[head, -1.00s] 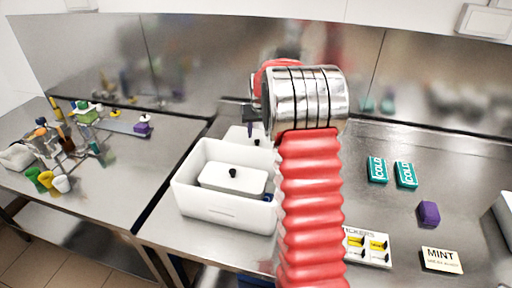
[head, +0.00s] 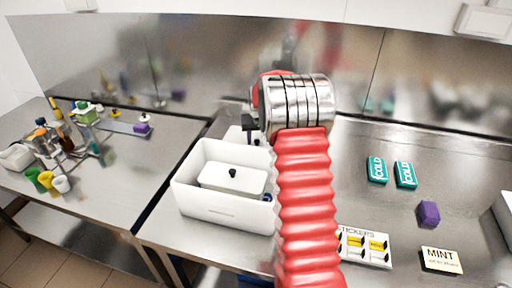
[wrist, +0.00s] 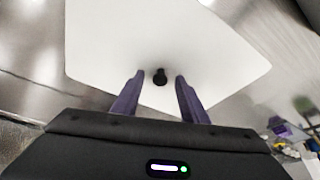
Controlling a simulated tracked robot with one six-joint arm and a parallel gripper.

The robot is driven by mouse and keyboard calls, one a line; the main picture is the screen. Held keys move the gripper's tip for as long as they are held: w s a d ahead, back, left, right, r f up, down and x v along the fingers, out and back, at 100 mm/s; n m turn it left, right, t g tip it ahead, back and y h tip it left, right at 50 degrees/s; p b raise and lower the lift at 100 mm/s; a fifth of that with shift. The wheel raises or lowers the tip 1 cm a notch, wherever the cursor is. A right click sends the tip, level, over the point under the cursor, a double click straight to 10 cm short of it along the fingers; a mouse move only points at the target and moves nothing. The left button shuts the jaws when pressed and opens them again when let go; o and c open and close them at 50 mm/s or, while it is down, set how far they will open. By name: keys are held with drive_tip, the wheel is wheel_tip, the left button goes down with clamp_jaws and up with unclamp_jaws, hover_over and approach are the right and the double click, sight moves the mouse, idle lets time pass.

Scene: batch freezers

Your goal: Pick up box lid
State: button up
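A white box lid (head: 233,134) with a small black knob lies on the steel counter behind a white bin, partly hidden by my arm in the head view. The wrist view shows the white lid (wrist: 160,35) large, its black knob between my fingertips. My gripper (wrist: 159,78) has two purple fingers, apart and open, one on each side of the knob, with gaps visible. In the head view my gripper (head: 249,133) is mostly hidden by my wrist. I cannot tell the fingers' height over the lid.
The white bin (head: 223,214) stands in front and holds a white lidded container (head: 214,178) with a black knob. Teal COLD packs (head: 376,170), a purple block (head: 428,214), a sticker tray (head: 376,260) and a MINT card (head: 440,261) lie to the right. A steel wall stands behind.

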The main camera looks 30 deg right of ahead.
drive_tip(key=shift+c, duration=0.2)
idle(0.3)
clamp_jaws()
